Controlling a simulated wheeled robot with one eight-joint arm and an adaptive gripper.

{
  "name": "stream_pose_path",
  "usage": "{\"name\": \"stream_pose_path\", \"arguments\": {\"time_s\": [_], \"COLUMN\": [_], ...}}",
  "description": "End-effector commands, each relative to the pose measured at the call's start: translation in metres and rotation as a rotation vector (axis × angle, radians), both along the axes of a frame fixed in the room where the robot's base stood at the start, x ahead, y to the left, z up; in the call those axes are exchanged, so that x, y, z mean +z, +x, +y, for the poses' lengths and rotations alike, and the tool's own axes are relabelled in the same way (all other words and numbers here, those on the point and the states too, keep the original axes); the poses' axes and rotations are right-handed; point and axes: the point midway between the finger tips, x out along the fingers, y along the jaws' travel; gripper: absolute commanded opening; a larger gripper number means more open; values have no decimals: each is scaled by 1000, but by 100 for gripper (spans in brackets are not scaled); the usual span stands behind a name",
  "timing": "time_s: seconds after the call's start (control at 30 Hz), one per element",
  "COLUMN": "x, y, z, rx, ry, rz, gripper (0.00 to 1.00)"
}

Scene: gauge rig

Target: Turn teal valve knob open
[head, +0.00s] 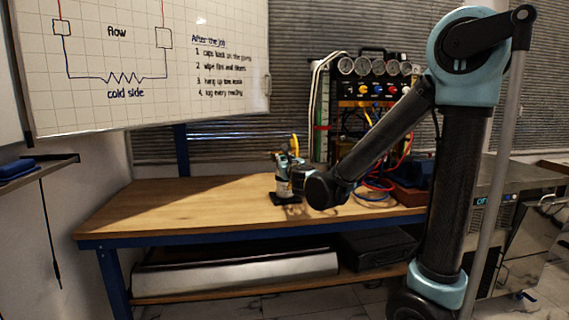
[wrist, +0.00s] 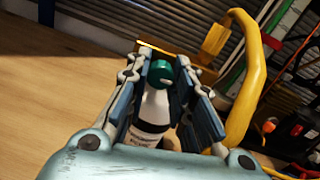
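The teal knob (wrist: 161,69) shows in the wrist view between the two fingertips of my gripper (wrist: 165,68). It sits on top of a white cylinder with a printed label (wrist: 150,115). My fingers are spread apart, one on each side of the knob. A narrow gap seems to show on the right; I cannot tell whether the left pad touches. In the head view my gripper (head: 291,164) is at the small cylinder (head: 284,188), which stands on a black base on the bench. The knob is hard to make out there.
A yellow hose (wrist: 245,85) curves close by on the right of my gripper. The wooden bench (head: 170,205) is clear at the left. A gauge panel (head: 375,88) with coloured hoses stands behind, and a dark red box (head: 405,196) lies to the right.

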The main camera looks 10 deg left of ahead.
Motion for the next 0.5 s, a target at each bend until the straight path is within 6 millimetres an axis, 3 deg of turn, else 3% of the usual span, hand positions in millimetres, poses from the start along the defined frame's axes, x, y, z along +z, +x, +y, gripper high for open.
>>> {"name": "stream_pose_path", "arguments": {"time_s": [0.5], "x": [0], "y": [0], "z": [-1], "rx": [-2], "ry": [-101], "rz": [-48], "gripper": [0]}}
